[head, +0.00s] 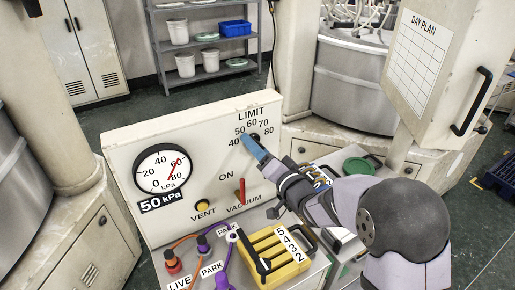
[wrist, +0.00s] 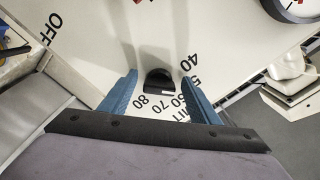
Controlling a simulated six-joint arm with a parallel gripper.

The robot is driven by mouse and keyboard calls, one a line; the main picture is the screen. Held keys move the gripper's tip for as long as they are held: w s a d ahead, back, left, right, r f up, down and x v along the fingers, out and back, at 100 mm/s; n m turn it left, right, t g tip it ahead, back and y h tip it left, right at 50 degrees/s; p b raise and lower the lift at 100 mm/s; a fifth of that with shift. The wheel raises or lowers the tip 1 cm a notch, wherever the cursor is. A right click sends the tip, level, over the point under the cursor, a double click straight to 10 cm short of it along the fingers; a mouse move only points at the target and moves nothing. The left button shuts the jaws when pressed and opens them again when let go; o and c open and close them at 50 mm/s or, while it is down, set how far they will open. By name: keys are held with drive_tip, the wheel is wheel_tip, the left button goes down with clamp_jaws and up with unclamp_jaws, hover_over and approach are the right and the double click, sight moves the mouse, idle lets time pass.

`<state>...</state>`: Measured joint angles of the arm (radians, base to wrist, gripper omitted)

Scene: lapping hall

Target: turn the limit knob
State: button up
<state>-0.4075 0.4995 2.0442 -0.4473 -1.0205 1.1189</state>
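The limit knob (wrist: 159,80) is small and black on a cream panel (head: 120,150). Its printed scale runs from 40 to 80 under the word LIMIT and looks upside down in the wrist view. My gripper (head: 252,143) is at the panel's upper right and partly covers the knob in the head view. In the wrist view my gripper (wrist: 158,84) is open, with one blue finger on each side of the knob. Gaps show between the fingers and the knob. I cannot tell which number the knob points to.
A pressure gauge (head: 162,169) sits on the panel's left, above a 50 kPa label. A red vacuum lever (head: 242,191) and yellow vent button (head: 202,205) are below the knob. A yellow numbered block (head: 272,250) and coloured plugs stand in front.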

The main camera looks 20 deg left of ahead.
drive_tip(key=b+v, duration=0.3)
drive_tip(key=v, duration=0.4)
idle(0.5)
drive_tip(key=shift+s+d, duration=0.1)
drive_tip(key=shift+d, duration=0.05)
